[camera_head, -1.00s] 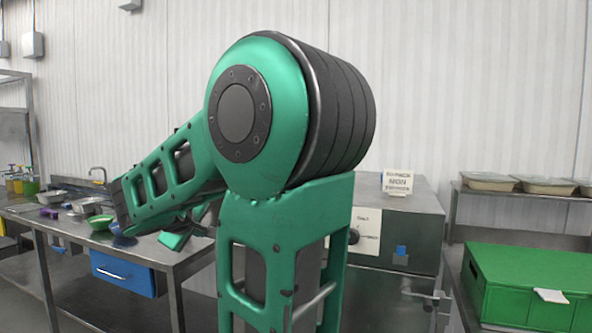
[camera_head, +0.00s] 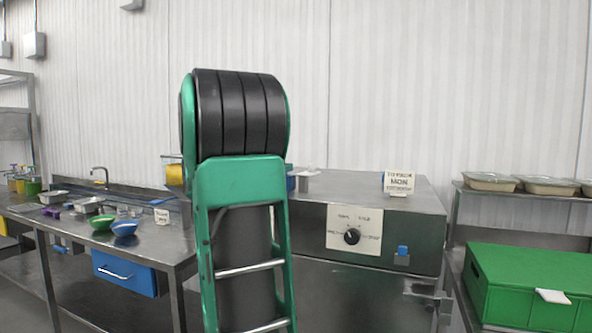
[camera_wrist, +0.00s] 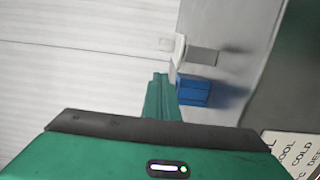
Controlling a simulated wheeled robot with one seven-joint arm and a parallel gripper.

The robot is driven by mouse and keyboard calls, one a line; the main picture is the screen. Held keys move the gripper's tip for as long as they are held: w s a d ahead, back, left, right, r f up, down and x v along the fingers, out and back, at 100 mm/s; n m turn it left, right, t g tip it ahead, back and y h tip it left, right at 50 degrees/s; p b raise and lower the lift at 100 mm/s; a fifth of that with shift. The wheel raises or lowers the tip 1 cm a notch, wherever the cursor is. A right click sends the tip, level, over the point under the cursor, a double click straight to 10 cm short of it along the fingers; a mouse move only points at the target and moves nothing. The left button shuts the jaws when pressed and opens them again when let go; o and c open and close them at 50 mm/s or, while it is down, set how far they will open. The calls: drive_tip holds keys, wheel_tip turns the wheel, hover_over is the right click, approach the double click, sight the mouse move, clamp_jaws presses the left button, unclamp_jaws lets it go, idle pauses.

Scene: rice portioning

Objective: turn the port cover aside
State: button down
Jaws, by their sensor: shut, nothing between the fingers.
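I cannot tell for sure which part is the port cover. The grey machine (camera_head: 430,201) has a dial panel (camera_head: 331,234) and a small blue block (camera_head: 402,251) on its front. A small pale fitting (camera_head: 306,174) stands at its top left. In the wrist view, a grey tab with a white piece (camera_wrist: 203,57) and a blue block (camera_wrist: 195,93) show against a grey surface. My gripper (camera_wrist: 161,80) is shut and empty, just left of the blue block; I cannot tell if they touch. In the head view my arm hides it.
A sign (camera_head: 398,182) stands on the machine. On the left, a steel table (camera_head: 172,250) holds a green bowl (camera_head: 102,223) and a blue bowl (camera_head: 124,228). A large green box (camera_head: 528,285) is at right, below several trays on a shelf.

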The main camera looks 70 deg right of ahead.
sight(304, 173)
drive_tip(key=s+d, duration=0.1)
drive_tip(key=d, duration=0.1)
drive_tip(key=s+d, duration=0.2)
drive_tip(key=shift+d, duration=0.15)
drive_tip(key=shift+s+d, duration=0.15)
drive_tip(key=shift+s, duration=0.05)
drive_tip(key=shift+s+d+m+g, duration=0.2)
drive_tip(key=shift+m+g, duration=0.1)
drive_tip(key=shift+g, duration=0.1)
drive_tip(key=shift+s+g, duration=0.3)
drive_tip(key=shift+r, duration=0.1)
drive_tip(key=w+a, duration=0.1)
drive_tip(key=w, duration=0.2)
drive_tip(key=w+a, duration=0.1)
drive_tip(key=shift+w+a, duration=0.15)
drive_tip(key=shift+a, duration=0.15)
drive_tip(key=v, duration=0.9)
drive_tip(key=shift+a, duration=0.45)
